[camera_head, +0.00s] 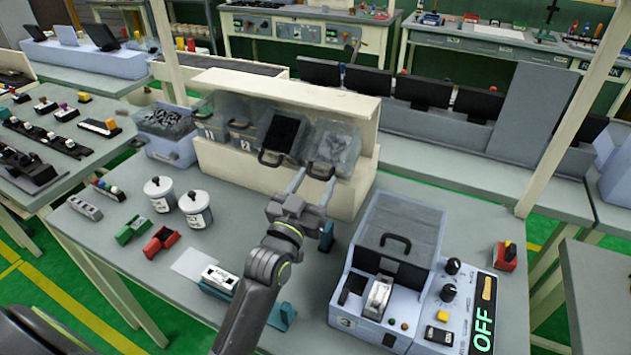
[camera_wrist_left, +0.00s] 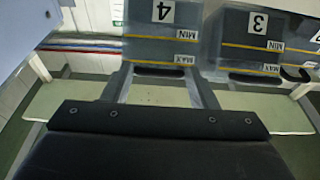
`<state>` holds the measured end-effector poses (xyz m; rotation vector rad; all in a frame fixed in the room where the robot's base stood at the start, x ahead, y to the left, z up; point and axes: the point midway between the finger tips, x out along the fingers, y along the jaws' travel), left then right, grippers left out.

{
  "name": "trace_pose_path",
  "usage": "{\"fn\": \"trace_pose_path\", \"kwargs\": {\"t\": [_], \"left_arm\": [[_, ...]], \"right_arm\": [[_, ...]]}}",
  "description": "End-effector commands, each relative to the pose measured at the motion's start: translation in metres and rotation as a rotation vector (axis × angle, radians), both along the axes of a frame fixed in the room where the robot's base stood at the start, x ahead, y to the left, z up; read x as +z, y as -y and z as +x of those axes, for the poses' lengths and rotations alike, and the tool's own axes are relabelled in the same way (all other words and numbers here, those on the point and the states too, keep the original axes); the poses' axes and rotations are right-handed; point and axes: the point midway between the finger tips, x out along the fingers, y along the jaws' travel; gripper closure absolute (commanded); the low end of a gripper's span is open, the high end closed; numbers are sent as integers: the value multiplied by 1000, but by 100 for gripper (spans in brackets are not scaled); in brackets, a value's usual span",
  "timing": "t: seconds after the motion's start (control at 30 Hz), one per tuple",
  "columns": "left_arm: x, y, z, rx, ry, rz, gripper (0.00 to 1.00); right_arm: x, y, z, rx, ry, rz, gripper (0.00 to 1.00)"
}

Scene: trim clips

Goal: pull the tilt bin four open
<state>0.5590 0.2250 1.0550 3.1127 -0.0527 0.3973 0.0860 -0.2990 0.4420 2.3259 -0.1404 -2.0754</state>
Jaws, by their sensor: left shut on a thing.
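Tilt bin four (camera_head: 340,143) is the rightmost clear bin in the cream rack, tipped forward with grey parts showing inside. Its front with the number 4 (camera_wrist_left: 163,28) shows upside down in the left wrist view. My left gripper (camera_head: 309,178) is at the bin's front, shut on its dark handle (camera_head: 320,172). In the wrist view the two fingers (camera_wrist_left: 160,90) reach to the handle below the number; the grip itself is partly hidden. My right gripper is not in view.
Bin three (camera_head: 283,134), with black contents, is beside bin four; bins two (camera_head: 243,135) and one (camera_head: 211,130) are further left. A grey machine (camera_head: 395,235) stands to the right of my arm. Two white pots (camera_head: 195,208) and red and green holders (camera_head: 161,242) are left.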

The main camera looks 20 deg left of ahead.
Motion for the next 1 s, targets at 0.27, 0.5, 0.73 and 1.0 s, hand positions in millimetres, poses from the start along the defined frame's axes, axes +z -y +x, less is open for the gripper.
{"fn": "trace_pose_path", "kwargs": {"t": [0.27, 0.5, 0.73, 1.0], "left_arm": [[-15, -1, -1, 0, -30, 2, 88], [-15, -1, -1, 0, -30, 2, 88], [-12, 0, -1, 0, -23, 2, 39], [-12, 0, -4, 0, -16, 2, 39]], "right_arm": [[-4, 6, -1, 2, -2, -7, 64], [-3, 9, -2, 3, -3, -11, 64], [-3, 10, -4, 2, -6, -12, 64], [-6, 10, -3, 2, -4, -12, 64]]}}
